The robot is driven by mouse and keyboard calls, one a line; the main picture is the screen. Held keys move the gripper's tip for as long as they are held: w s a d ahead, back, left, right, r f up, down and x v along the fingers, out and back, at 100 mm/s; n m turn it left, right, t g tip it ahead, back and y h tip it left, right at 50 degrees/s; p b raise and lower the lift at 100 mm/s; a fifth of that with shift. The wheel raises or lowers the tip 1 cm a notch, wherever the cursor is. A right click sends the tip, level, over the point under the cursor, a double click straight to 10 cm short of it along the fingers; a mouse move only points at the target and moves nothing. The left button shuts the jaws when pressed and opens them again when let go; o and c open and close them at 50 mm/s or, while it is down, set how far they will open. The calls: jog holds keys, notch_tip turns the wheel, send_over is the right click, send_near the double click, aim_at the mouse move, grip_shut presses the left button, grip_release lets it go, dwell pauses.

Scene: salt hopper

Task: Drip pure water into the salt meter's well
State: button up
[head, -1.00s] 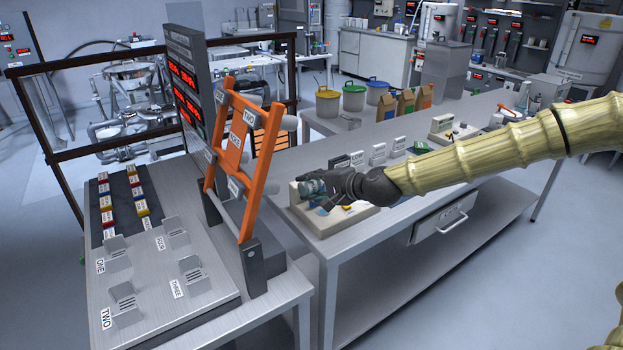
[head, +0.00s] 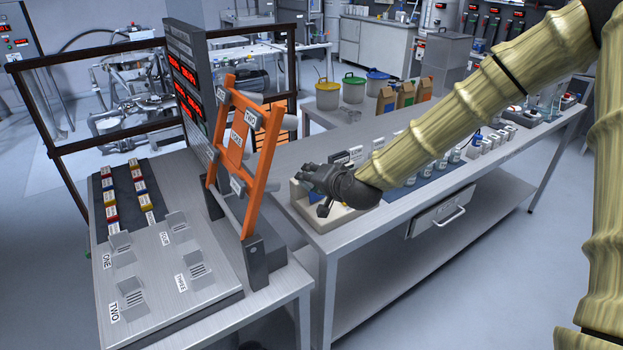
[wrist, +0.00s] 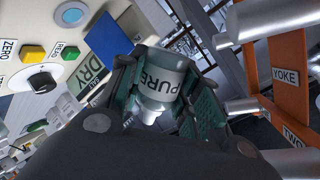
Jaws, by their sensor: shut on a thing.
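My gripper (wrist: 163,95) is shut on a bottle labelled PURE (wrist: 160,75), held between its two dark green pads. The bottle's narrow pale end points toward the palm in the wrist view. The salt meter (wrist: 125,30) is a cream box beside the bottle, with a round blue well (wrist: 72,15), a yellow ZERO button, a green button, a black knob and a display reading DRY. In the head view my gripper (head: 318,180) is over the meter (head: 300,203) and covers much of it. The bottle cannot be made out there. The bottle appears apart from the well.
An orange frame (head: 234,145) with labelled pegs stands left of the meter; it also shows close by in the wrist view (wrist: 288,85). A slotted metal panel (head: 165,265) lies at front left. Bottles and small boxes stand along the bench behind my arm.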

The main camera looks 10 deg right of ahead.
jog(key=n+t+h, duration=0.1)
jog(key=r+n+h+b, duration=0.1)
jog(key=n, duration=0.1)
jog(key=shift+t+b, duration=0.3)
jog(key=shift+t, duration=0.1)
jog(key=n+t+h+b, duration=0.1)
jog(key=n, duration=0.1)
jog(key=r+n+b, duration=0.1)
jog(key=n+b, duration=0.1)
jog(key=shift+t+h, duration=0.4)
jog(key=shift+r+n+b, duration=0.25)
jog(key=shift+n+b, duration=0.05)
jog(key=shift+b, duration=0.05)
jog(key=shift+f, duration=0.1)
